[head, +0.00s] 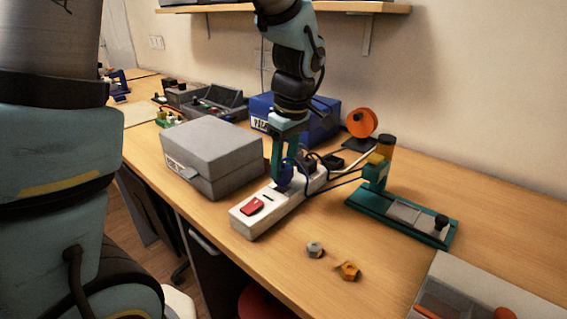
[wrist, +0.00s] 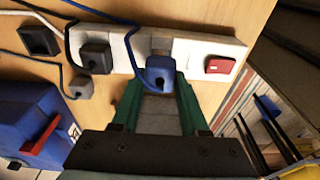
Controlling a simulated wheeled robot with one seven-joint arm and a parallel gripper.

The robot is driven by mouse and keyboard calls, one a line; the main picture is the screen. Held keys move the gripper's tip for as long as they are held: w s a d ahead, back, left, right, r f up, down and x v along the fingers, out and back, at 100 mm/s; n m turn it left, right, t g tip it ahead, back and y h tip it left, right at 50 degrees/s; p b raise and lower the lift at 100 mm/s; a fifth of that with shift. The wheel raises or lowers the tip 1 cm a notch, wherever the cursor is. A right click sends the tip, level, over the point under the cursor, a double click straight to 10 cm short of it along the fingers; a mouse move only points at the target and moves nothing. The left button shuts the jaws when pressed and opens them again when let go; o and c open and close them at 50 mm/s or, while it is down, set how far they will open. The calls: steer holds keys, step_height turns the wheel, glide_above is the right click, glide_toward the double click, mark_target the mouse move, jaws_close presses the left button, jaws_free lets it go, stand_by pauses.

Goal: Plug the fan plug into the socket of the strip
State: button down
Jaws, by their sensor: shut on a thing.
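The white power strip (head: 240,222) lies on the bench with a red switch (head: 252,205) at its near end. My gripper (head: 285,172) points down over the strip's middle, shut on a blue plug (head: 285,182) with a blue cord. In the wrist view the blue plug (wrist: 161,75) sits between my green fingers (wrist: 160,103), over or at the edge of the strip (wrist: 190,50). A socket face shows just beyond it. I cannot tell whether its pins are in the socket. A black plug (wrist: 97,57) is on the strip beside it.
A grey case (head: 210,155) stands left of the strip and a blue box (head: 325,122) behind it. A green fixture (head: 375,205) is at the right. A grey plug (wrist: 80,88) and a black block (wrist: 39,41) lie near the cords.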

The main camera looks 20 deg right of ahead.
mark_target(289, 170)
steer(key=shift+f+b, duration=0.95)
steer(key=shift+f, duration=0.35)
steer(key=shift+c, duration=1.7)
jaws_free()
steer(key=r, duration=0.3)
steer(key=s+r, duration=0.1)
steer(key=r, duration=0.3)
steer(key=r+b, duration=0.1)
steer(key=r, duration=0.2)
steer(key=shift+s+d+r, duration=0.2)
steer(key=shift+d+r, duration=0.2)
steer(key=shift+s, duration=0.15)
